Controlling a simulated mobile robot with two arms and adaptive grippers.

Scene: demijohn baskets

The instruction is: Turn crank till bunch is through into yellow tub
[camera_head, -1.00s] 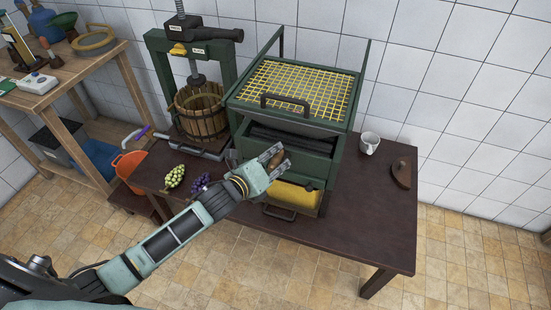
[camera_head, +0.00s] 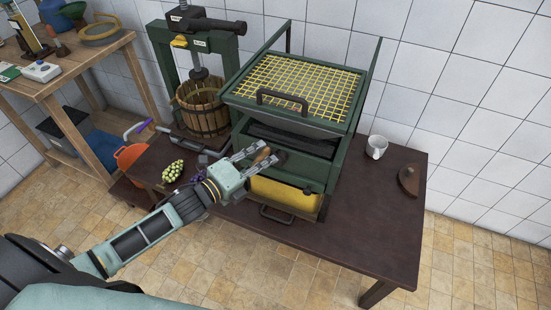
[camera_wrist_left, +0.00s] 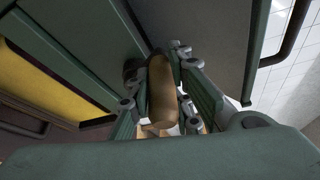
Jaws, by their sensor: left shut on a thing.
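The green crusher (camera_head: 338,152) stands on the dark table with a yellow grid (camera_head: 293,84) on top; no bunch shows on the grid. The wooden crank handle (camera_head: 262,157) is at its front left. My left gripper (camera_head: 260,158) is shut around this handle, which also shows between the fingers in the left wrist view (camera_wrist_left: 161,90). The yellow tub (camera_head: 283,194) sits low in the crusher, below the rollers' dark opening. A green bunch (camera_head: 173,171) lies on the table to the left; a purple bunch (camera_head: 197,178) is partly hidden by my arm. My right gripper is not in view.
A wooden basket press (camera_head: 202,112) stands left of the crusher. A white mug (camera_head: 376,147) and a brown wooden piece (camera_head: 409,180) are at the table's right. The table's front right (camera_head: 365,230) is clear. An orange bucket (camera_head: 131,155) is at the left.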

